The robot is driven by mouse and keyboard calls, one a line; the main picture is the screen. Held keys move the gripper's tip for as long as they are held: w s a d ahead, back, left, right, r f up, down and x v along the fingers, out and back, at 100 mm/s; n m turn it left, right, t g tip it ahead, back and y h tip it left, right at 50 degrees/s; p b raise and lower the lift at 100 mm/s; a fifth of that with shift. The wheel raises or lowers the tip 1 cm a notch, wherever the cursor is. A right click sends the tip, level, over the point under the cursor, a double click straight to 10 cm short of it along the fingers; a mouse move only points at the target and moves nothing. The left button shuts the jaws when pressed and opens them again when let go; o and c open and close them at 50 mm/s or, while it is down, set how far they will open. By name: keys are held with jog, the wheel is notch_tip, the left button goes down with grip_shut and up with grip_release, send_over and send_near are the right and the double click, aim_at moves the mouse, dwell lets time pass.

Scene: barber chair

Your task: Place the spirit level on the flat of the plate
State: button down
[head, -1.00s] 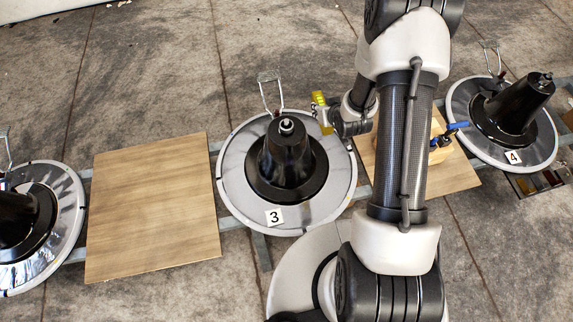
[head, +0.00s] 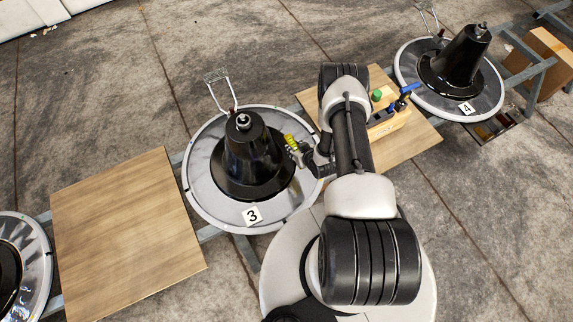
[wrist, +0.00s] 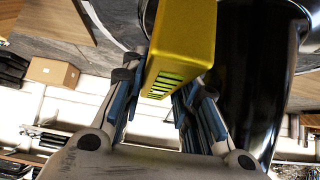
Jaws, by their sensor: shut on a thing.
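My gripper (head: 298,153) is shut on the yellow spirit level (head: 291,142). In the head view the level is over the right part of the round grey plate (head: 222,207) marked 3, just right of the black cone (head: 243,150) at its centre. I cannot tell whether the level touches the plate. In the wrist view the yellow level (wrist: 183,45) sits between the fingers of my gripper (wrist: 158,88), with the glossy black cone (wrist: 262,75) close on the right.
A wooden board (head: 125,232) lies left of plate 3. A cardboard box (head: 540,62) is at far right.

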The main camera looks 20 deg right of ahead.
notch_tip(320, 180, down, 14)
jog(key=b, duration=0.5)
jog(key=shift+r, duration=0.2)
jog(key=shift+f, duration=0.1)
jog(key=c, duration=1.2)
grip_release()
jog(key=shift+f, duration=0.1)
jog(key=shift+c, duration=0.2)
